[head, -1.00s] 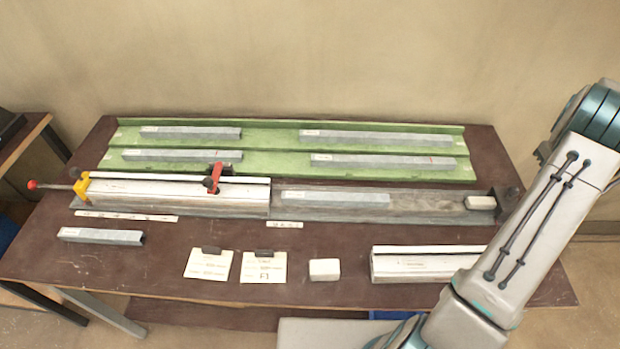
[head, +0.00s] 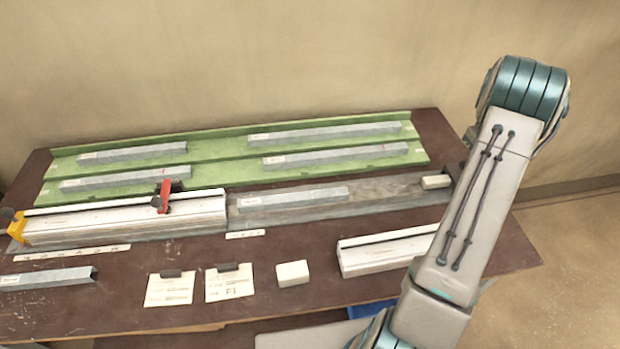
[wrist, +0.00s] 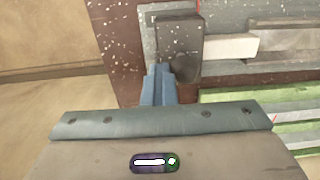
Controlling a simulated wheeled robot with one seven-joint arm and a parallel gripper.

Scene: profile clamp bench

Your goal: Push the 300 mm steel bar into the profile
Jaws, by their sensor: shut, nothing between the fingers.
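A grey steel bar (head: 293,196) with a small label lies in the long grey channel, just right of the clamped white profile (head: 125,218). Its label is too small to read. A red-handled clamp (head: 163,197) sits on the profile. A white block (head: 436,182) lies near the channel's right end, beside a dark end block (head: 455,171). In the wrist view, my gripper (wrist: 159,70) is shut and empty, its blue fingertips beside or over the dark block (wrist: 181,45), with the white block (wrist: 228,47) to its right. Whether they touch is unclear. The head view does not show the gripper.
A green rack (head: 225,155) with several bars stands behind the channel. In front are another bar (head: 45,279), two cards (head: 168,290), a white block (head: 293,273) and a loose white profile (head: 385,250). A yellow fitting (head: 17,228) caps the clamped profile's left end.

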